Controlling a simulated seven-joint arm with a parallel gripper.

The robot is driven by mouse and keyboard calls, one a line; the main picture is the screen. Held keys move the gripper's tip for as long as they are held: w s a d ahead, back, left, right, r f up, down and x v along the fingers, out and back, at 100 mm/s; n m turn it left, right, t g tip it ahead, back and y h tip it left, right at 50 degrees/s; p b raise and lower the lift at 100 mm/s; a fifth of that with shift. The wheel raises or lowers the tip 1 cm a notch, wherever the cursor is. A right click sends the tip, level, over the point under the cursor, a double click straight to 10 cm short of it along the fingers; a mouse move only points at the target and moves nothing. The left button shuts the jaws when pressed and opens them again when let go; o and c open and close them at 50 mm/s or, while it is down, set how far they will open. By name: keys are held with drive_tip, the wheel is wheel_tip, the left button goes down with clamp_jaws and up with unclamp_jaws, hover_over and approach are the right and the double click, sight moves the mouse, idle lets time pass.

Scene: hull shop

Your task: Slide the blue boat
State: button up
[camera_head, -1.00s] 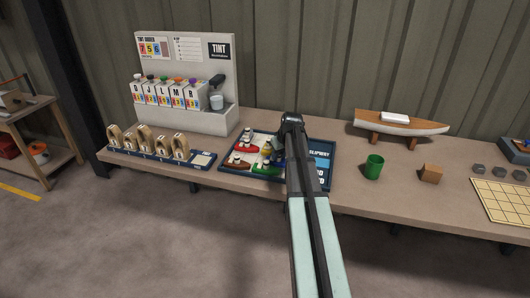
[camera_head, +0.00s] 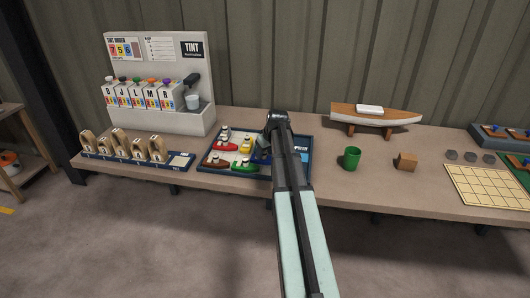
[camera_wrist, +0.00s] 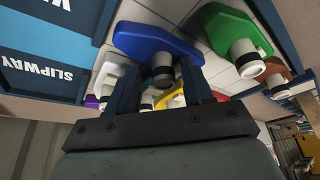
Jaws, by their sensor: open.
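The blue boat (camera_wrist: 150,42) lies in the tray in the wrist view, a flat blue hull with a white and grey post. My gripper (camera_wrist: 160,68) is open, with its two dark fingers on either side of that post. I cannot tell whether they touch it. In the head view my gripper (camera_head: 263,147) is over the middle of the boat tray (camera_head: 202,162), and my arm hides most of the blue boat. The word SLIPWAY (camera_wrist: 55,72) is on a blue panel at the tray's side, left in the wrist view.
Close around are a green boat (camera_wrist: 212,28), a brown boat (camera_wrist: 268,66), a yellow boat (camera_wrist: 172,102) and a white boat (camera_wrist: 112,72). On the bench, a green cup (camera_head: 352,158) and wooden block (camera_head: 405,161) stand right of the tray; a numbered rack (camera_head: 130,155) stands left.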

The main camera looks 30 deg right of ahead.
drive_tip(key=shift+r, duration=0.15)
drive_tip(key=v, duration=1.3)
drive_tip(key=shift+s+r, duration=0.2)
drive_tip(key=w+a+f+n+g, duration=0.1)
drive_tip(key=w+a+f, duration=0.2)
drive_tip(key=a+f, duration=0.55)
drive_tip(key=w+a+f+n+h, duration=0.1)
drive_tip(key=w+a+f, duration=0.15)
drive_tip(key=a, duration=1.15)
drive_tip(key=w+a+f+n+g, duration=0.1)
drive_tip(key=w+a+f, duration=0.2)
drive_tip(key=a+f, duration=0.55)
drive_tip(key=s+a+f+m+g, duration=0.1)
drive_tip(key=s+a+f+g, duration=0.1)
drive_tip(key=s+f, duration=0.95)
drive_tip(key=s+a+f+g, duration=0.2)
drive_tip(key=s+f, duration=0.8)
drive_tip(key=f, duration=0.3)
drive_tip(key=s+f+m+g, duration=0.1)
drive_tip(key=s+f, duration=0.5)
drive_tip(key=s, duration=0.9)
drive_tip(key=s+a+f+m+g+y, duration=0.1)
drive_tip(key=s+f+g, duration=0.3)
drive_tip(key=s, duration=1.1)
drive_tip(key=shift+s+f, duration=0.3)
drive_tip(key=shift+f, duration=0.7)
